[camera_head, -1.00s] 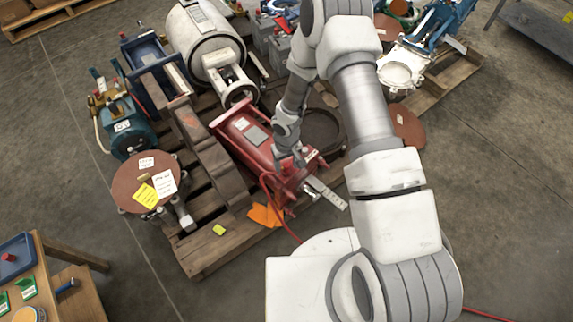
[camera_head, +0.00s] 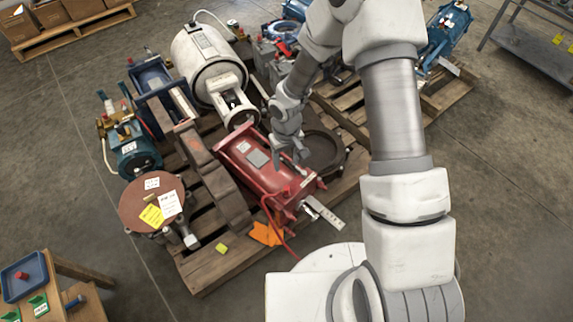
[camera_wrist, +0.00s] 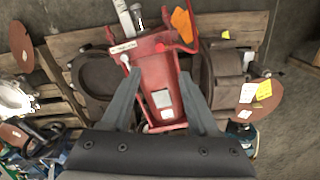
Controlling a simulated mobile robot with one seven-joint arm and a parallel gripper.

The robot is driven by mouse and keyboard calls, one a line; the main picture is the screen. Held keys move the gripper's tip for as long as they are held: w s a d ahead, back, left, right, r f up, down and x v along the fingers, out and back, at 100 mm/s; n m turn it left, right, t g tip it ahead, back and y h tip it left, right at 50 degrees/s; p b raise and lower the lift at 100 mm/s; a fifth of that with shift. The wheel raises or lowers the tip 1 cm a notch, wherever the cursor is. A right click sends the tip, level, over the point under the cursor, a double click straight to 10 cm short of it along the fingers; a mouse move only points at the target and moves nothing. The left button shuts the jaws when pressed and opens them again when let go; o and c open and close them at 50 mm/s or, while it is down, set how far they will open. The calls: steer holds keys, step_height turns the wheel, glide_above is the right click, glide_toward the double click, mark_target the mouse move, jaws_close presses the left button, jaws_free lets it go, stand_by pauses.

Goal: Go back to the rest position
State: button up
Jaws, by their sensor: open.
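My gripper (camera_head: 290,158) hangs over the red machine (camera_head: 262,172) on the wooden pallet in the head view. In the wrist view my gripper (camera_wrist: 162,80) has its two grey fingers spread apart, with nothing between them but the view down to the red machine (camera_wrist: 158,72). The machine lies below the fingertips; whether they touch it I cannot tell for sure, but they look apart from it.
The wooden pallet (camera_head: 215,262) is crowded with a white motor (camera_head: 200,55), a brown round flange (camera_head: 140,212) with paper labels and several other machines. A wooden table (camera_head: 60,290) stands at lower left, a grey shelf (camera_head: 520,45) at upper right. Bare floor lies at right.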

steer(key=shift+r, duration=0.3)
stand_by(0.4)
steer(key=s+d+r+m+t+h, duration=0.1)
steer(key=d+r, duration=0.3)
steer(key=r, duration=0.8)
steer(key=d+r+m+t, duration=0.15)
steer(key=d+r, duration=0.35)
steer(key=r, duration=0.6)
steer(key=s+d+r+m+t+y, duration=0.1)
steer(key=s+d+r+m+t, duration=0.2)
steer(key=s+r, duration=1.3)
step_height(320, 180, up, 19)
steer(key=s+p, duration=0.1)
steer(key=p, duration=1.8)
steer(key=shift+s+d+f+n, duration=0.15)
steer(key=shift+s+d+n, duration=0.1)
steer(key=shift+n, duration=0.2)
steer(key=shift+a, duration=0.15)
